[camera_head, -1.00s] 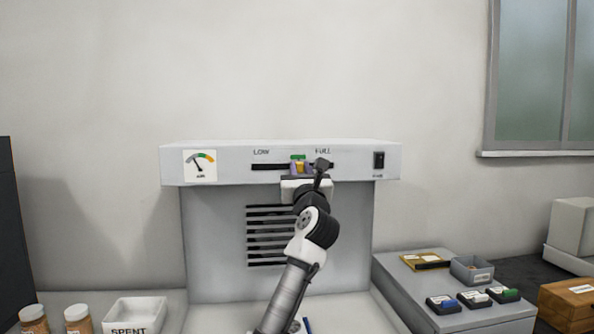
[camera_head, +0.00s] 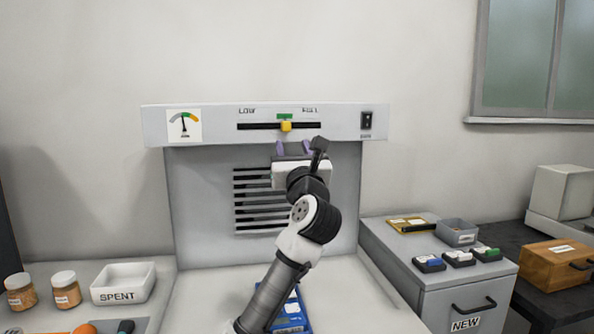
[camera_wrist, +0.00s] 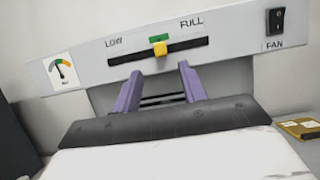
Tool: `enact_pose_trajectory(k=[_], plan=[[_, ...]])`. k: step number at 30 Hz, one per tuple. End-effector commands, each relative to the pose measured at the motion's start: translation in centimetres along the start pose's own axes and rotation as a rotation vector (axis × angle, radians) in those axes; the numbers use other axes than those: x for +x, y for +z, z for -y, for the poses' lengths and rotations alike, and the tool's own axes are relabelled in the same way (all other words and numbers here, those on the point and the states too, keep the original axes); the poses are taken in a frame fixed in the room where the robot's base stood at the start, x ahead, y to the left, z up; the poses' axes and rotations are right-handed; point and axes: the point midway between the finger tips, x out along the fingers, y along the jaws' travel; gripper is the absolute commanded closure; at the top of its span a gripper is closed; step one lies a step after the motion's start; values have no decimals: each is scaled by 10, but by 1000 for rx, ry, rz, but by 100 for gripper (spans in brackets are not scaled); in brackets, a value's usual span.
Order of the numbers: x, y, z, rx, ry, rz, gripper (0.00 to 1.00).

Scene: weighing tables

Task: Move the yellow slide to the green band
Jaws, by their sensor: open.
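The yellow slide (camera_head: 286,126) sits in the dark slot (camera_head: 255,126) between LOW and FULL on the hood's front panel. The green band (camera_head: 285,116) is a short mark just above the slot. The slide stands directly below it, and this also shows in the wrist view, where the slide (camera_wrist: 159,48) is under the band (camera_wrist: 159,38), perhaps slightly right of its middle. My gripper (camera_head: 293,147) is open and empty, below and apart from the slide. Its two purple fingers (camera_wrist: 158,84) are spread in the wrist view. The dial (camera_head: 184,125) has its needle pointing about straight up.
A black fan switch (camera_head: 367,121) is on the panel's right end. A vent grille (camera_head: 258,200) lies below. Jars (camera_head: 66,290) and a SPENT tray (camera_head: 122,283) stand at left. A NEW cabinet (camera_head: 440,285) with small items is at right. A blue object (camera_head: 292,315) lies below my arm.

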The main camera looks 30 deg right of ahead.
Motion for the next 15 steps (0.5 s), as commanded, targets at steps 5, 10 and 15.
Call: enact_pose_trajectory(k=[5,10,15], plan=[[-31,-2,0,0,-1,1,58],[-43,-1,0,0,0,0,58],[-45,0,0,0,-1,-1,58]])
